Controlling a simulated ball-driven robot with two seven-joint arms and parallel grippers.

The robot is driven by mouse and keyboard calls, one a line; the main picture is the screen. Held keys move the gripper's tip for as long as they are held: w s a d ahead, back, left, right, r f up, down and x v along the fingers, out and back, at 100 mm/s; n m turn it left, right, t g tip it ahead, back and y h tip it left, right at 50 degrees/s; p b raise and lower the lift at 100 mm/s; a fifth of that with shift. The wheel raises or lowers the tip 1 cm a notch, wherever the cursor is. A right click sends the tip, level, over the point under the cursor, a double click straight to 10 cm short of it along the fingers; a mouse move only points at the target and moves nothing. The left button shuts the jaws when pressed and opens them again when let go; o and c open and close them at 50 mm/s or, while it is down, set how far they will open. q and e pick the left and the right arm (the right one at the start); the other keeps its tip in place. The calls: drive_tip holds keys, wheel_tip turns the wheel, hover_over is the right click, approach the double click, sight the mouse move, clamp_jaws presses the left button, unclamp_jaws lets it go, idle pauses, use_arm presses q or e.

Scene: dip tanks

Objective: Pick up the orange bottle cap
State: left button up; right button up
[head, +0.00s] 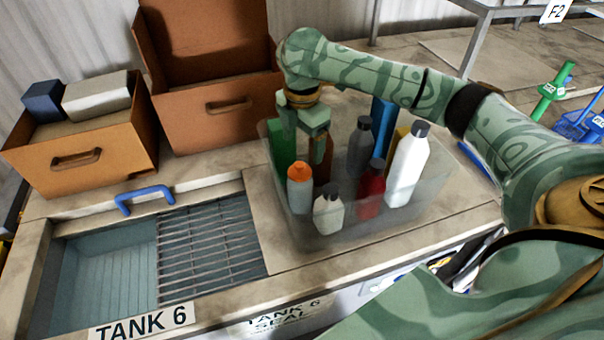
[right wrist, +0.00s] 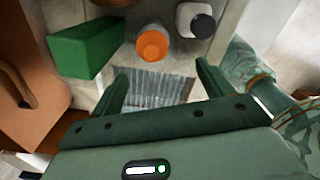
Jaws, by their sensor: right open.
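The orange bottle cap (head: 300,171) sits on top of a grey bottle (head: 300,198) inside a clear bin (head: 330,238), at the bin's left side. In the right wrist view the orange cap (right wrist: 152,46) shows from above, beyond the fingertips and roughly midway between them. My right gripper (head: 314,138) points down over the bin, just above and behind the cap in the head view. Its fingers (right wrist: 160,78) are apart with nothing between them. My left gripper is out of view.
A white bottle with a dark cap (head: 328,214) stands close by the grey bottle. A green box (head: 283,148), red bottle (head: 371,192) and tall white bottle (head: 408,168) share the bin. Tank 6 (head: 105,268), with a grate, lies left. Brown boxes (head: 210,115) stand behind.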

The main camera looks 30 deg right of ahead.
sight(300, 164)
drive_tip(key=f, duration=0.1)
drive_tip(key=w+f, duration=0.1)
drive_tip(key=f, duration=0.1)
drive_tip(key=shift+w+a+f, duration=0.2)
drive_tip(key=f, duration=0.3)
drive_tip(key=shift+w+d+b, duration=0.15)
drive_tip(key=shift+w+b, duration=0.15)
drive_tip(key=shift+b, duration=0.05)
drive_tip(key=f, duration=0.2)
drive_tip(key=shift+s+d+f, duration=0.15)
drive_tip(key=shift+s+f, duration=0.15)
drive_tip(key=shift+s, duration=0.05)
drive_tip(key=shift+w+f, duration=0.1)
drive_tip(key=shift+w, duration=0.15)
drive_tip(key=shift+c, duration=1.2)
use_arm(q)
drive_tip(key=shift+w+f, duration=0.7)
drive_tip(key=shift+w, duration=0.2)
use_arm(e)
drive_tip(key=c, duration=0.8)
